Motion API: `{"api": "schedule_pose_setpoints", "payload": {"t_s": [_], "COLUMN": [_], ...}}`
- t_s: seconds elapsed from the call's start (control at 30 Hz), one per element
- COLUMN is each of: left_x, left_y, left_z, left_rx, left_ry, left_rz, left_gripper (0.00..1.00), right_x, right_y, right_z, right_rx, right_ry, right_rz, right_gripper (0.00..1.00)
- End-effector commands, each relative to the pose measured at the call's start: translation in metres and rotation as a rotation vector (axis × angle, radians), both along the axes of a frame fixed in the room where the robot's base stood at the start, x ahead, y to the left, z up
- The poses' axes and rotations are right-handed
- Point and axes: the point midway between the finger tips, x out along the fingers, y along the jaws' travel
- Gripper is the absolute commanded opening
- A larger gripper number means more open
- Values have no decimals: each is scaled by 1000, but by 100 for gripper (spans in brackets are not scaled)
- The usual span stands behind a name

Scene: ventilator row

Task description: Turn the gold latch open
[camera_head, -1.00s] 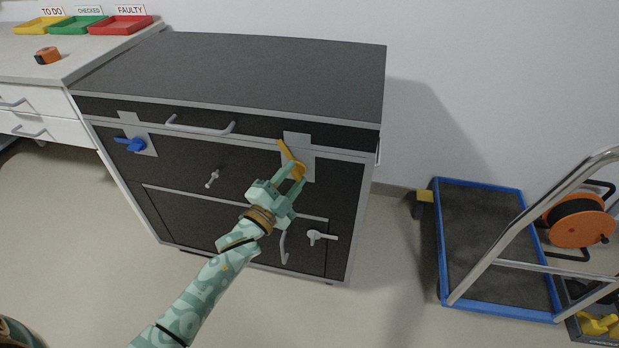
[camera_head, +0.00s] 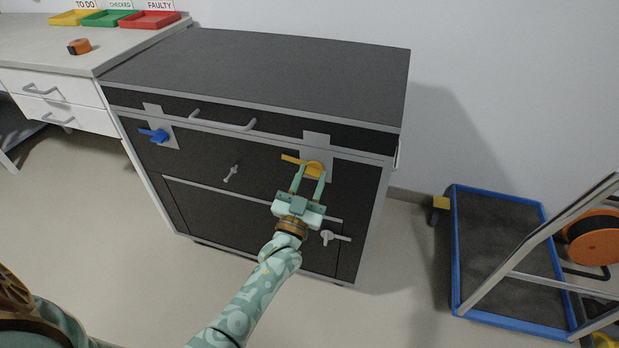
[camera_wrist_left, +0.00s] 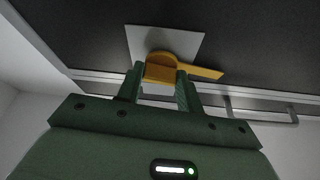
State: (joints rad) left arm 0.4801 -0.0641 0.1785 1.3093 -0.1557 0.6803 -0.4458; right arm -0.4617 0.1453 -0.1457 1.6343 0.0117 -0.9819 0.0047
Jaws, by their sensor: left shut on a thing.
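The gold latch (camera_head: 314,168) sits on a light plate near the upper right of the dark cabinet front. In the head view its pointed end extends left, nearly level. My left gripper (camera_head: 308,176) is shut on the latch's round part, one finger on each side. In the left wrist view the gold latch (camera_wrist_left: 172,68) lies between the two finger ends (camera_wrist_left: 160,80), its tapered end pointing right and slightly down. My right gripper is not in view.
The cabinet has a blue latch (camera_head: 157,135), a grey drawer handle (camera_head: 222,122) and a small grey T-shaped knob (camera_head: 231,173). A grey lever (camera_head: 334,238) is below my gripper. A blue-edged trolley (camera_head: 500,250) stands right; floor between is clear.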

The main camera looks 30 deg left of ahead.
Motion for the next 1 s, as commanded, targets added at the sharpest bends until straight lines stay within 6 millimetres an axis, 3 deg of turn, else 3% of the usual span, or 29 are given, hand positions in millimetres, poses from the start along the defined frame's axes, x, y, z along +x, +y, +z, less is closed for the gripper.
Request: {"api": "schedule_pose_setpoints", "payload": {"t_s": [0.33, 0.9, 0.93, 1.0], "left_x": [-1, -1, -1, -1], "left_y": [-2, -2, -2, -2], "left_z": [-3, -4, -4, -4], "left_rx": [-140, -167, -167, -166], "left_ry": [-32, -38, -38, -39], "left_rz": [-1, -1, -1, -1], "left_gripper": [0, 0, 45, 58], "right_x": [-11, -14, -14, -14], "right_y": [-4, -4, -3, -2], "right_z": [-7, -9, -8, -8], "right_rx": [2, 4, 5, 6], "right_ry": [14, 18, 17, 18], "right_rz": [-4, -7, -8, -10], "right_gripper": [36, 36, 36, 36]}}
